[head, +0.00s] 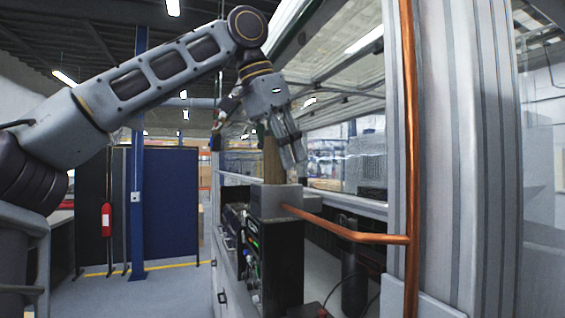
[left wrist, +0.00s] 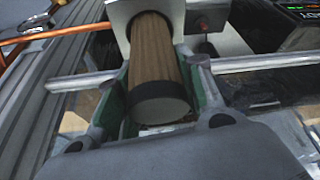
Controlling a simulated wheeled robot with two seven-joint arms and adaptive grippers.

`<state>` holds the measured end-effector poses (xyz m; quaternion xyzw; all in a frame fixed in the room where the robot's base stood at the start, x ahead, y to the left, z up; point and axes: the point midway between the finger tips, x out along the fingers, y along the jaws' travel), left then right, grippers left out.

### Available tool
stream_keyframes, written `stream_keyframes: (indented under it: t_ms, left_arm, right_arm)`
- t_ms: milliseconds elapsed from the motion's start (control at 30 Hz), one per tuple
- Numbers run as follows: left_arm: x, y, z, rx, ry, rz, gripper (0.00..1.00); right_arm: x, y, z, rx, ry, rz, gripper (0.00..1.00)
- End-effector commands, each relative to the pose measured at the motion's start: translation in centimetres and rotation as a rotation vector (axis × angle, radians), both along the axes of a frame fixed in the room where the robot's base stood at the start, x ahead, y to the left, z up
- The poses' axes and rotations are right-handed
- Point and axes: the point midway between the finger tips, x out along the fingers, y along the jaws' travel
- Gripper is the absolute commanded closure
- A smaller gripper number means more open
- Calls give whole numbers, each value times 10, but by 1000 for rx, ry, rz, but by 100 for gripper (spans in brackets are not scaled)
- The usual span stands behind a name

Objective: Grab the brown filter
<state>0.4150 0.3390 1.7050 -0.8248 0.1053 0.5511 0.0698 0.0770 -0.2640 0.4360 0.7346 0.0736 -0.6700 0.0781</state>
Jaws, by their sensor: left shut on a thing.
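The brown filter is a ribbed brown cylinder with a dark band and a grey end cap; it shows in the left wrist view (left wrist: 153,62) and in the head view (head: 271,160). Its far end meets a grey housing block (head: 273,201), and I cannot tell how deep it sits. My left gripper (head: 283,150) comes down from above and is shut on the filter. In the left wrist view its fingers (left wrist: 158,105) with green inner pads lie on both sides of the cylinder. My right gripper is not in view.
A copper pipe (head: 409,130) runs upright, with a branch (head: 345,232) reaching the housing. An aluminium frame post (head: 455,150) stands at the right. Black equipment (head: 274,260) stands below the housing. Open floor (head: 150,290) lies to the left.

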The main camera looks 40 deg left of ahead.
Motion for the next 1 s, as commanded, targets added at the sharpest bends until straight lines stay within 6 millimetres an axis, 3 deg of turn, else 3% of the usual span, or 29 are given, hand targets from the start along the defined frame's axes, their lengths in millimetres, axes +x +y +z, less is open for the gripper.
stream_keyframes:
  t_ms: [233,600,1000]
  left_arm:
    - [1,0,25,0,-2,1,87]
    - [0,0,48,1,-1,0,87]
    - [-47,12,46,0,-2,-1,87]
  right_arm:
    - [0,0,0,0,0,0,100]
    - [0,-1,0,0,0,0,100]
    - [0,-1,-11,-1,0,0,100]
